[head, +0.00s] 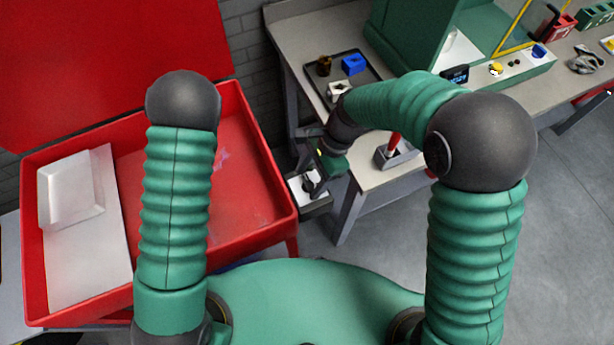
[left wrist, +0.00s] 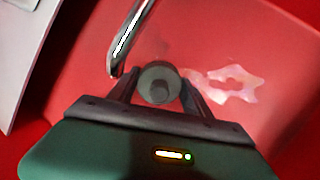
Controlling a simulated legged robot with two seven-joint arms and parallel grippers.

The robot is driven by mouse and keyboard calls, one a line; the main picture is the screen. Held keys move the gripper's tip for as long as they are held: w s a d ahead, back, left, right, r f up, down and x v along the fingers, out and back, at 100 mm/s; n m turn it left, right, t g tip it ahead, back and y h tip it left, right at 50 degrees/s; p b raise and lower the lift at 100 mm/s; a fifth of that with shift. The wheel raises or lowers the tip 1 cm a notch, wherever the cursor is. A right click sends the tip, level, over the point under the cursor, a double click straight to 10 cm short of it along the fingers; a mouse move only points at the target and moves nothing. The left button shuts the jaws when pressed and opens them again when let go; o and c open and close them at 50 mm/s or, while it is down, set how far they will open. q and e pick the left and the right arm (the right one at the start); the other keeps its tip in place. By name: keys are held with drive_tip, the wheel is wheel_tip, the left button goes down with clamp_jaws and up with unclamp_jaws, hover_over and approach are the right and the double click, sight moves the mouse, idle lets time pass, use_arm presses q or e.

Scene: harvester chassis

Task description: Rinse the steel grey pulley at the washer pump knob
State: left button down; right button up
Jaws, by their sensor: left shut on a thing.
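The steel grey pulley (left wrist: 158,82) is a round grey piece with a darker centre. My left gripper (left wrist: 158,96) is shut on it, over the red washer basin (head: 252,165), beside a shiny metal spout (left wrist: 130,38). The spout's end is just left of the pulley. In the head view my left arm hides the left gripper, pulley and spout. My right gripper (head: 318,174) is low between the washer and the bench, at a small box with a pale top (head: 298,187). A dark part there may be the pump knob; the gripper partly covers it, and its jaw opening is unclear.
A pale wet-looking patch (left wrist: 232,85) lies on the basin floor. A white tray (head: 72,190) rests on the pale board at the basin's left. The grey bench (head: 310,35) holds a dark tray with several parts and a red-handled item (head: 394,145) near my right arm.

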idle(0.3)
drive_tip(key=v, duration=1.1)
drive_tip(key=shift+w+d+r, duration=0.15)
drive_tip(key=shift+r, duration=0.2)
use_arm(q)
drive_tip(key=shift+d, duration=0.1)
drive_tip(key=shift+s+d+p, duration=0.2)
drive_tip(key=shift+d+p, duration=0.1)
drive_tip(key=shift+d, duration=1.7)
drive_tip(key=shift+s+d+p, duration=0.15)
drive_tip(key=shift+d+p, duration=0.1)
drive_tip(key=shift+d, duration=1.7)
use_arm(e)
drive_tip(key=shift+r, duration=0.5)
